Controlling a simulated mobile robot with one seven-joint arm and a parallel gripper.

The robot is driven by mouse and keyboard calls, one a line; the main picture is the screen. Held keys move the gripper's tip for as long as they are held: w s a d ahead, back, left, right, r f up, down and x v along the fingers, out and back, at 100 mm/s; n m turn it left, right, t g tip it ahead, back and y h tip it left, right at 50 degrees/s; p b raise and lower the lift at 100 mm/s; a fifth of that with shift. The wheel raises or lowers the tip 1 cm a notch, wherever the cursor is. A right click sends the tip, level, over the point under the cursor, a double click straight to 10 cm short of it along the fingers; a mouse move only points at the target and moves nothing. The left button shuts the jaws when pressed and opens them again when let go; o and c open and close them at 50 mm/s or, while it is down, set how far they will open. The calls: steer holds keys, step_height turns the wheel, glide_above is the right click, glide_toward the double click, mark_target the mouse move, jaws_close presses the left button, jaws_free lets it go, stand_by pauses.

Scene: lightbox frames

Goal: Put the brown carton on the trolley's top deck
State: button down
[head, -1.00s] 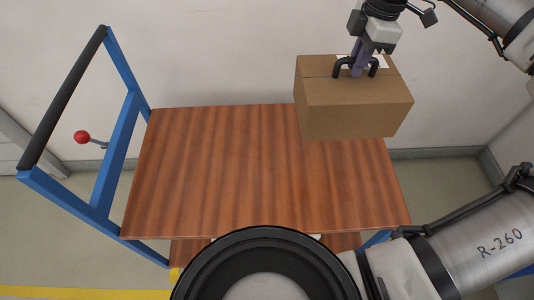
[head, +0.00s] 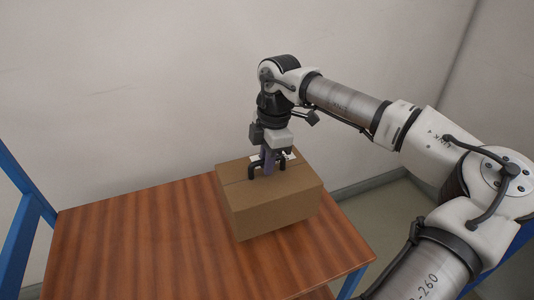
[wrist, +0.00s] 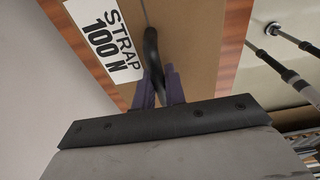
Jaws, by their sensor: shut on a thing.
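The brown carton (head: 278,208) is at the right part of the trolley's wooden top deck (head: 130,235). It looks upright and level, its lower edge against the deck in the picture; I cannot tell for sure whether it touches. My gripper (head: 267,168) points down over the carton and is shut on its black strap handle (head: 283,167). In the wrist view the purple fingers close around the handle (wrist: 152,55), beside a white label (wrist: 108,42) reading "STRAP 100 N". The wood also shows beyond the carton (wrist: 235,35). The carton's underside is hidden.
The trolley's blue frame (head: 22,225) stands at the left edge. The deck left of the carton is clear. A pale wall (head: 130,90) rises close behind the deck, and the floor (head: 395,215) shows to the right.

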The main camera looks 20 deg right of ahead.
mark_target(267, 177)
steer(key=shift+f+b, duration=1.3)
steer(key=shift+f, duration=1.1)
steer(key=shift+f, duration=0.15)
steer(key=c, duration=1.5)
jaws_free()
steer(key=shift+o, duration=0.2)
steer(key=r, duration=0.4)
steer(key=d+r, duration=0.1)
steer(key=r, duration=0.3)
steer(key=r+p, duration=0.1)
steer(key=r, duration=0.3)
steer(key=shift+d, duration=0.25)
